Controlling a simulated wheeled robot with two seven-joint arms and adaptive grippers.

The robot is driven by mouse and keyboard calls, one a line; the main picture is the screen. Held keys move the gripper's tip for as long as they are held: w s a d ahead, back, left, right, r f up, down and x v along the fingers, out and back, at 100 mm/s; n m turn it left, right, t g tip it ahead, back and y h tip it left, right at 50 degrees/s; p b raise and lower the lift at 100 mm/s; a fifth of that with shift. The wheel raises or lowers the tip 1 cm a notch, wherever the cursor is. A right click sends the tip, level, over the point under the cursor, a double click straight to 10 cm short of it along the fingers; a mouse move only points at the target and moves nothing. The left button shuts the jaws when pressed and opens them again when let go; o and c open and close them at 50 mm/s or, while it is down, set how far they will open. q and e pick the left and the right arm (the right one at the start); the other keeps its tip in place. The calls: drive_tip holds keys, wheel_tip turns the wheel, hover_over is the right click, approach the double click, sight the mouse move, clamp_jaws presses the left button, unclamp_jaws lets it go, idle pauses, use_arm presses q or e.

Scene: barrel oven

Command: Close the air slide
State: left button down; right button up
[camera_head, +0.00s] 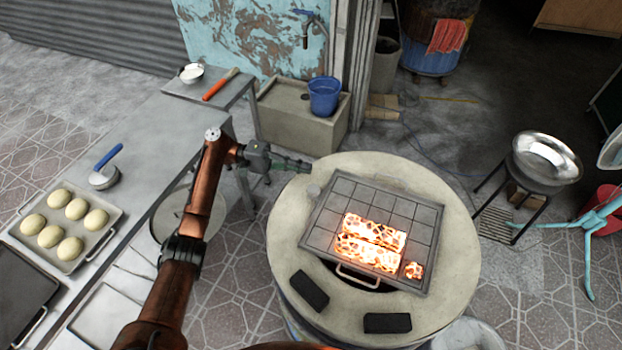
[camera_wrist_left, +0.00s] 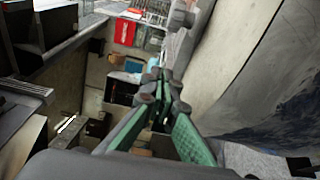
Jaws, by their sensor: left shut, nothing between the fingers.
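The barrel oven (camera_head: 445,235) stands right of centre in the head view, with a round pale top. I cannot make out the air slide for certain in either view. My left gripper (camera_head: 308,166) is shut and empty, at the far-left edge of the oven top. In the left wrist view the green-padded fingers (camera_wrist_left: 161,88) come together beside the pale curved surface (camera_wrist_left: 235,60) on the right. A grey metal piece (camera_wrist_left: 182,40) shows just beyond the tips; I cannot tell whether they touch it. My right gripper is not in view.
A grate (camera_head: 340,195) with glowing coals (camera_head: 370,245) and two dark blocks (camera_head: 309,291) lie on the oven top. A metal table (camera_head: 150,150) with a dough tray (camera_head: 105,235) stands left. A blue bucket (camera_head: 324,97) stands behind. A metal bowl (camera_head: 547,158) is right.

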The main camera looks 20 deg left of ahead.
sight(315, 195)
use_arm(q)
drive_tip(key=d, duration=0.5)
drive_tip(key=shift+s+f, duration=0.1)
drive_tip(key=shift+s, duration=0.05)
drive_tip(key=s, duration=0.1)
drive_tip(key=s+a, duration=0.1)
drive_tip(key=s, duration=0.1)
drive_tip(key=shift+a, duration=0.15)
drive_tip(key=shift+s, duration=0.2)
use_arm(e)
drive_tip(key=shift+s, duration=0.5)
